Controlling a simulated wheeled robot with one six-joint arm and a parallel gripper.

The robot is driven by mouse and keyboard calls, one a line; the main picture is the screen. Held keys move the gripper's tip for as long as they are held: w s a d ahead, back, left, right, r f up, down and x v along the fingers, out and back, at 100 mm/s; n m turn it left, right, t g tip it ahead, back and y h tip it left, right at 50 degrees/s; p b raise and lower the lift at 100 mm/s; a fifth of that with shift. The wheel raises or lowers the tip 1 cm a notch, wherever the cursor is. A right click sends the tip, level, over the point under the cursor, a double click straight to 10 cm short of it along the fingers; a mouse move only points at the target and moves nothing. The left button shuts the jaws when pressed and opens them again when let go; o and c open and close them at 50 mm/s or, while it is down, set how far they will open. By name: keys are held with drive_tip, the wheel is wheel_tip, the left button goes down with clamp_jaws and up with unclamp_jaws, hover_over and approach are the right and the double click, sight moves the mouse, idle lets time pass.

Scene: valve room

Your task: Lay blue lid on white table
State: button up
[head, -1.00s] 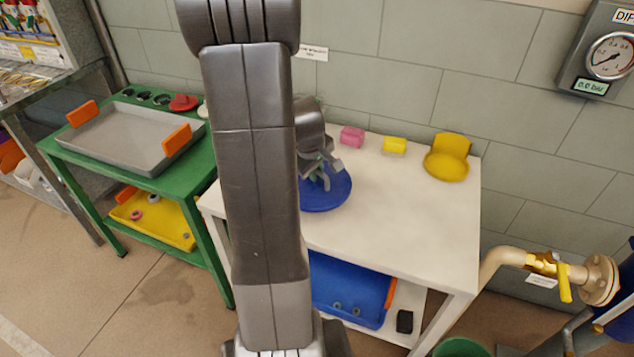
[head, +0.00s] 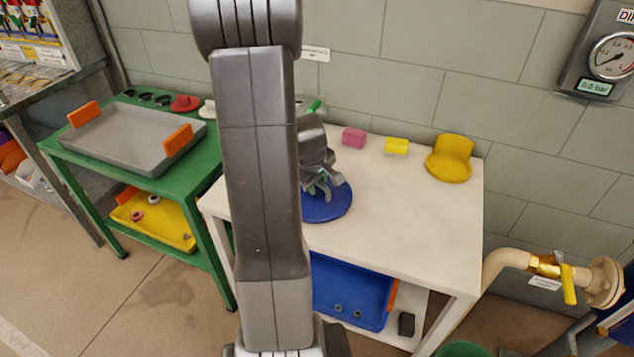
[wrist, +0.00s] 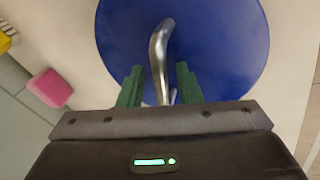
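The blue lid (head: 325,212) is a round disc, lying flat on the white table (head: 410,225) near its front left part as far as I can see. My arm hides its left side in the head view. The lid fills the upper middle of the wrist view (wrist: 225,50), with its curved metal handle (wrist: 159,48) up. My gripper (wrist: 159,82) is over the lid, its green fingers on either side of the handle with a narrow gap at each side. It looks open; the gripper also shows in the head view (head: 328,190).
On the table's back part are a pink block (head: 353,138), a yellow block (head: 396,147) and a yellow scoop-like piece (head: 450,160). A blue tray (head: 350,290) is on the shelf below. A green table (head: 75,150) with a grey tray (head: 130,140) stands left. The table's right front is clear.

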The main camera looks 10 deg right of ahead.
drive_tip(key=shift+s, duration=0.1)
drive_tip(key=p+v, duration=0.2)
drive_tip(key=v, duration=1)
